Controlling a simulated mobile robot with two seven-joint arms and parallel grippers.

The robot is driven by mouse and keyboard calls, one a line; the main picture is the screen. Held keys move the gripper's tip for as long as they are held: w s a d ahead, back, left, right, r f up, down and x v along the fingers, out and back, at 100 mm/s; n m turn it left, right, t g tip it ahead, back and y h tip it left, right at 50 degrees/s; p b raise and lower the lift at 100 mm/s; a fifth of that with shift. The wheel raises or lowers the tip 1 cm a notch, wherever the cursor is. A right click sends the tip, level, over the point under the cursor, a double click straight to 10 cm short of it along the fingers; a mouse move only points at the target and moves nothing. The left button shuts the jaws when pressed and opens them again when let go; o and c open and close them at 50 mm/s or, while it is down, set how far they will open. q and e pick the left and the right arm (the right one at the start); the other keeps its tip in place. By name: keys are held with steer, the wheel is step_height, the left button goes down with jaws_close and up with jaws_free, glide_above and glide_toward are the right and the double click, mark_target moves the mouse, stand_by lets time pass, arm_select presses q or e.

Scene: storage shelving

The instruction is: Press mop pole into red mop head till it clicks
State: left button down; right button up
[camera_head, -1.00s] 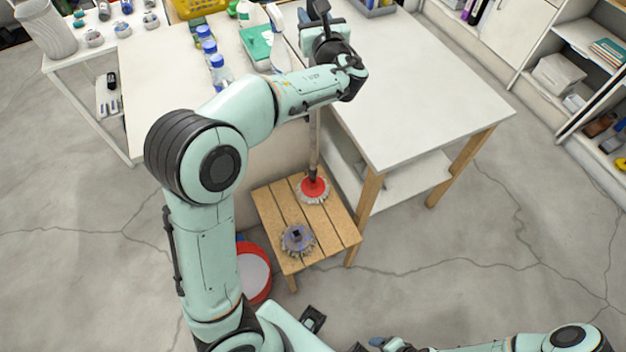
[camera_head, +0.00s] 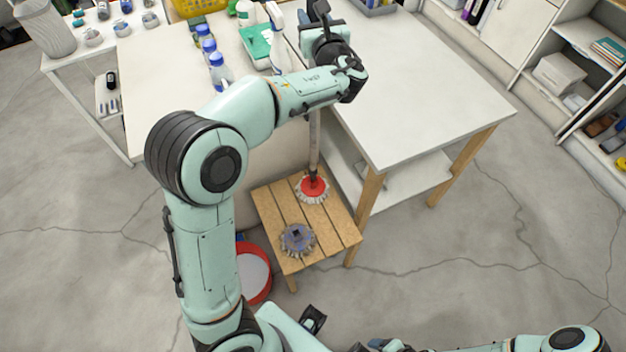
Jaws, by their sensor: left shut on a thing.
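The red mop head (camera_head: 313,186), with a pale fringe, lies on the small slatted wooden stool (camera_head: 335,225). The mop pole (camera_head: 315,142) stands nearly upright, its dark lower end at the middle of the red head. I cannot tell whether it is fully seated. My left gripper (camera_head: 320,14) is shut on the pole, above the white table's edge; my wrist hides the pole's upper part and the grip. My right arm lies low along the bottom edge; its gripper (camera_head: 382,344) is partly cut off, and its opening is unclear.
A grey-blue mop head (camera_head: 298,239) lies nearer on the stool. A red-rimmed bucket (camera_head: 254,273) stands on the floor left of it. The white table (camera_head: 425,85) is beside the stool; bottles (camera_head: 220,72) and a green tray (camera_head: 256,45) stand further back. Floor at right is clear.

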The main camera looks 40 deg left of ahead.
arm_select(q)
steer(key=shift+f+b, duration=1.85)
steer(key=shift+f, duration=0.75)
arm_select(e)
steer(key=shift+s+f, duration=0.3)
steer(key=shift+f, duration=0.4)
steer(key=shift+s+f, duration=0.35)
steer(key=shift+f, duration=0.35)
steer(key=shift+s+f, duration=0.3)
steer(key=shift+f, duration=0.4)
stand_by(0.7)
arm_select(q)
steer(key=c, duration=0.7)
jaws_free()
